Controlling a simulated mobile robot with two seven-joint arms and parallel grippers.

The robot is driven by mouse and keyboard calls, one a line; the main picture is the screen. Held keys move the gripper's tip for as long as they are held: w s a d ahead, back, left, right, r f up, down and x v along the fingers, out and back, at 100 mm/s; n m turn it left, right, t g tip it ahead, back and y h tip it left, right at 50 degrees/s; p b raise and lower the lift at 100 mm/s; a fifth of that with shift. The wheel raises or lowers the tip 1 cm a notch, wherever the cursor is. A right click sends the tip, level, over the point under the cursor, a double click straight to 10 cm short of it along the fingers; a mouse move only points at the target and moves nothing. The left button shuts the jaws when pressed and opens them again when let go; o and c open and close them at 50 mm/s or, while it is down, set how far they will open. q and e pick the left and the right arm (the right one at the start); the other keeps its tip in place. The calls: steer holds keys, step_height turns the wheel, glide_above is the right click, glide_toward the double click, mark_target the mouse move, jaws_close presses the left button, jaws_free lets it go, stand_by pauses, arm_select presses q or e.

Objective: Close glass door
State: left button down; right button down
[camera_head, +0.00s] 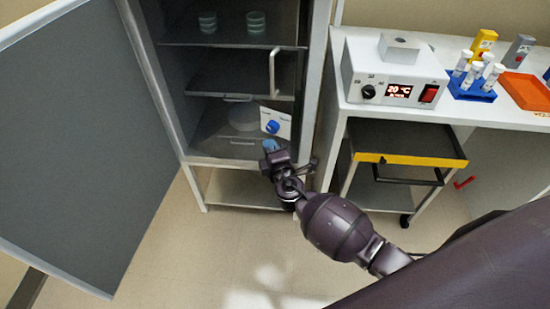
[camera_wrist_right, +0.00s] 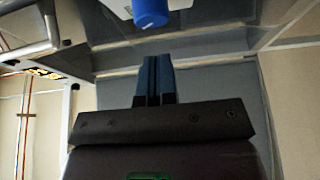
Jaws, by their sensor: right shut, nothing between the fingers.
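A cabinet (camera_head: 314,80) stands at the top centre, with a large grey door panel (camera_head: 80,150) swung wide open to the left. A pale vertical handle (camera_head: 272,72) shows in the upper right of the cabinet opening. It seems to be on a dark glass pane whose edges are hard to tell. My right gripper (camera_head: 269,146) is at the lower front of the opening, below the handle. Its blue fingers are shut and empty, and they show in the right wrist view (camera_wrist_right: 153,80). My left gripper is not in view.
Inside the cabinet, a white device with a blue knob (camera_head: 272,127) sits just beyond my right gripper. Small dishes (camera_head: 256,21) stand on the upper shelf. To the right are a bench with a heater box (camera_head: 393,75), a blue tube rack (camera_head: 473,88) and a cart (camera_head: 410,158).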

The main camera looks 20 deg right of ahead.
mark_target(285, 130)
steer(key=shift+w+d, duration=0.55)
steer(key=shift+d, duration=0.2)
steer(key=shift+w+d, duration=0.55)
steer(key=shift+d, duration=0.15)
